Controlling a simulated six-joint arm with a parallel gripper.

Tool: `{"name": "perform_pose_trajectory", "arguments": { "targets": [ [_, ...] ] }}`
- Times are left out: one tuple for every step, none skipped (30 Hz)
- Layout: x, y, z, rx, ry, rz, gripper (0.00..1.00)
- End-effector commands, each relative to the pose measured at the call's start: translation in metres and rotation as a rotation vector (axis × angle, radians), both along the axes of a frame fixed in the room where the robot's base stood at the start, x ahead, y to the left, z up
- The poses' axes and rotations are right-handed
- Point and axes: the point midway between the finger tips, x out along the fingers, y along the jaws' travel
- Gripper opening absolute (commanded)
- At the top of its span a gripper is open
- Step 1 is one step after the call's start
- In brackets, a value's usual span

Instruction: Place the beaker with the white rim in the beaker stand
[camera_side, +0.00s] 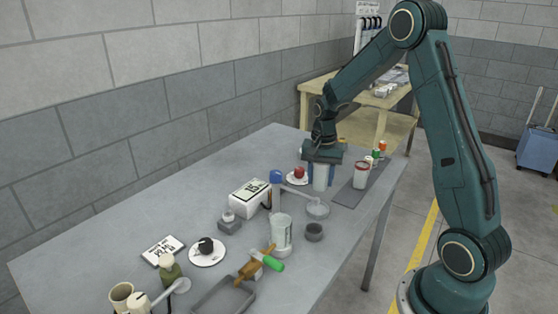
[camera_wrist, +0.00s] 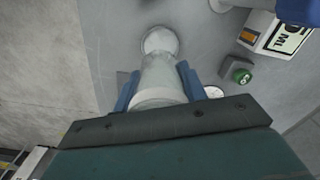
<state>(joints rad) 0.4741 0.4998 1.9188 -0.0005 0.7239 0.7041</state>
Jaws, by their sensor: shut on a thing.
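My gripper (camera_side: 320,176) is shut on a pale, clear beaker (camera_side: 320,182) over the far part of the table. In the wrist view the blue fingers of my gripper (camera_wrist: 158,88) lie on both sides of the beaker (camera_wrist: 160,75). A white round end shows at its far end. The rim colour is hard to tell, and the side view does not show clearly whether the beaker touches the table. I cannot pick out the beaker stand for certain; a small dark round holder (camera_side: 313,232) stands nearer the camera, beside a clear glass beaker (camera_side: 281,238).
A red-rimmed beaker (camera_side: 361,178) stands right of my gripper on a dark mat (camera_side: 350,202). A plate with a red fruit (camera_side: 299,173) is close on the left. The table's left far area is clear.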

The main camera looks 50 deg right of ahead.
Motion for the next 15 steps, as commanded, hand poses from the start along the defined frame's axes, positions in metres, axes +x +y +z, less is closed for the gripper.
{"name": "perform_pose_trajectory", "arguments": {
  "targets": [
    [0.0, 0.0, -0.01, 0.002, 0.004, 0.0, 0.2],
    [0.0, 0.0, -0.015, 0.002, 0.004, 0.0, 0.2],
    [-0.001, 0.0, -0.021, 0.002, 0.004, 0.0, 0.2],
    [-0.001, 0.0, -0.025, 0.002, 0.004, 0.0, 0.2],
    [-0.001, 0.0, -0.029, 0.001, 0.003, 0.0, 0.2],
    [0.0, 0.0, -0.033, 0.001, 0.003, 0.0, 0.2],
    [0.0, 0.0, -0.035, 0.001, 0.003, 0.0, 0.2],
    [0.0, 0.0, -0.037, 0.001, 0.001, 0.0, 0.2],
    [0.0, 0.0, -0.039, 0.0, 0.0, 0.0, 0.2],
    [0.0, 0.0, -0.039, 0.0, 0.0, 0.0, 0.2],
    [0.0, 0.0, -0.04, -0.001, -0.001, 0.0, 0.2],
    [0.0, 0.0, -0.04, -0.001, -0.001, 0.0, 0.2],
    [0.0, 0.0, -0.04, -0.001, -0.001, 0.0, 0.2],
    [0.0, 0.0, -0.04, -0.001, -0.001, 0.0, 0.2],
    [0.0, 0.0, -0.04, -0.001, -0.001, 0.0, 0.2]
  ]
}}
